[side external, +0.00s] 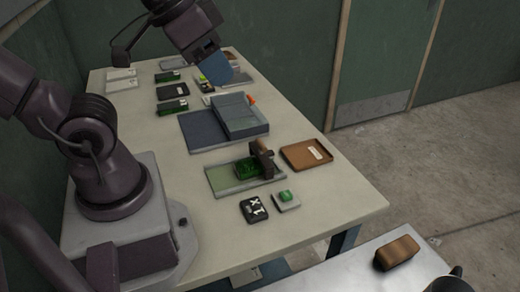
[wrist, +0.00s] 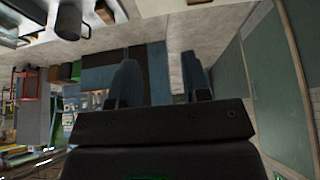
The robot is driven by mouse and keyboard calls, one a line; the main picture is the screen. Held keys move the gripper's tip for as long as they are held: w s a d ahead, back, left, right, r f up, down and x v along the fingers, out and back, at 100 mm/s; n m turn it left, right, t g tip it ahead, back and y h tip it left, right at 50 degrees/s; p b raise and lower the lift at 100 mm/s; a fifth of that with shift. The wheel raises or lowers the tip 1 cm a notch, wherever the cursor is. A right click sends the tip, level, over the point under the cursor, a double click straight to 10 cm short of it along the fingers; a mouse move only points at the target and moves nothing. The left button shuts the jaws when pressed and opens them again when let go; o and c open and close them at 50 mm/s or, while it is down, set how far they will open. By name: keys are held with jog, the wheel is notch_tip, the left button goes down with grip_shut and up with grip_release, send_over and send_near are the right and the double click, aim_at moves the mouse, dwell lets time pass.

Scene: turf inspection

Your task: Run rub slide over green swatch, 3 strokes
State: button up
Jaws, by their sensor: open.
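A green swatch (side external: 245,168) lies on a flat grey-green board (side external: 221,178) near the table's front. A brown upright block with a dark foot (side external: 262,156) stands at the swatch's right end; it looks like the rub slide, though I cannot be sure. My gripper (side external: 217,72) is up over the far part of the table, well behind and above the swatch, with its blue fingers pointing down. In the wrist view my gripper (wrist: 160,82) shows two blue fingers spread apart with nothing between them. I cannot make out the swatch in the wrist view.
A grey stepped block (side external: 240,115) lies between my gripper and the swatch. A brown tray (side external: 307,154) is right of the swatch. A black box marked X1 (side external: 254,209) and a small pad with a green piece (side external: 286,199) sit in front. Several small items crowd the far end.

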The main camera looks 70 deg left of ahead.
jog(key=n+g, duration=0.8)
jog(key=n, duration=1)
send_near(261, 143)
jog(key=x, duration=0.9)
jog(key=shift+w, duration=0.1)
grip_shut()
